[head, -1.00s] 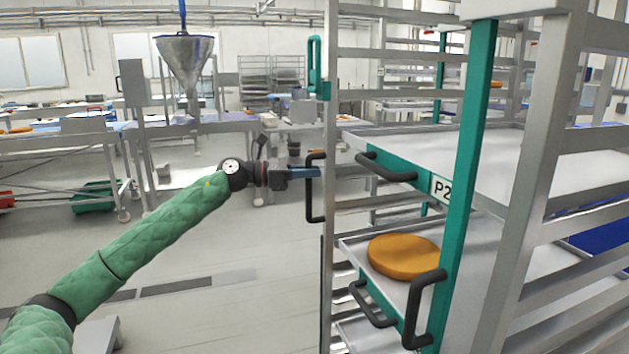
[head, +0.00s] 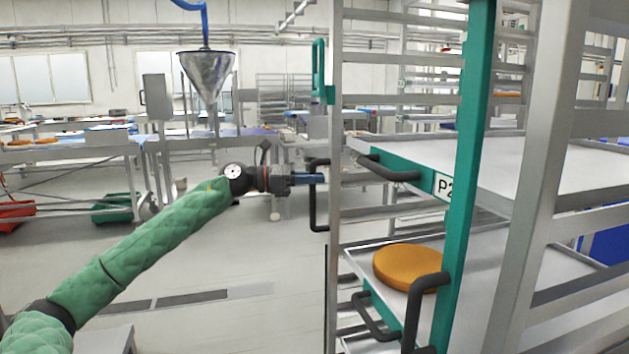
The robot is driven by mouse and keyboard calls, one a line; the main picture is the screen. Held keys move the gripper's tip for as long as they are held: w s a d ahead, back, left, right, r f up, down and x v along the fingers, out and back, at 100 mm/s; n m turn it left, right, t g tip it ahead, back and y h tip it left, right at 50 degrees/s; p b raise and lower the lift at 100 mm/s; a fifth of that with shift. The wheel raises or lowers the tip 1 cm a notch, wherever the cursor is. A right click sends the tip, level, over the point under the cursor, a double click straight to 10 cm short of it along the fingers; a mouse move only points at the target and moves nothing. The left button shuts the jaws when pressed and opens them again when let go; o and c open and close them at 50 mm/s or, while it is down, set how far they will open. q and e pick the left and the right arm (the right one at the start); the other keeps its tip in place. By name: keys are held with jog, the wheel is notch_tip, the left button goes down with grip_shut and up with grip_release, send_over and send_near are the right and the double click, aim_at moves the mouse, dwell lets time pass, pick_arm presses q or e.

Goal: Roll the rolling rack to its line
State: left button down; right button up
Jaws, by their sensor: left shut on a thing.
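The rolling rack (head: 532,190) is a tall grey metal frame with green uprights, filling the right half of the head view. A "P2" label marks a tray front on it. Its trays (head: 530,172) sit on rails, and a round orange-brown cake (head: 404,266) lies on a lower tray. My left gripper (head: 318,178) is shut on the black handle (head: 314,208) at the rack's left edge. My right gripper is not in view. The rack's wheels and its line are not in view.
A metal funnel (head: 208,76) hangs at the upper left. Worktables (head: 75,152) stand behind, with a green crate (head: 118,208) and a red crate (head: 16,212) low beneath them. A dark floor grate (head: 165,300) lies left of the rack. The grey floor (head: 225,262) there is open.

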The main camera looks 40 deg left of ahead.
pick_arm(q)
jog(key=c, duration=1.5)
grip_release()
jog(key=shift+s+a, duration=0.15)
jog(key=shift+a, duration=0.05)
jog(key=shift+o, duration=0.2)
jog(key=b+v, duration=0.2)
jog(key=v, duration=0.6)
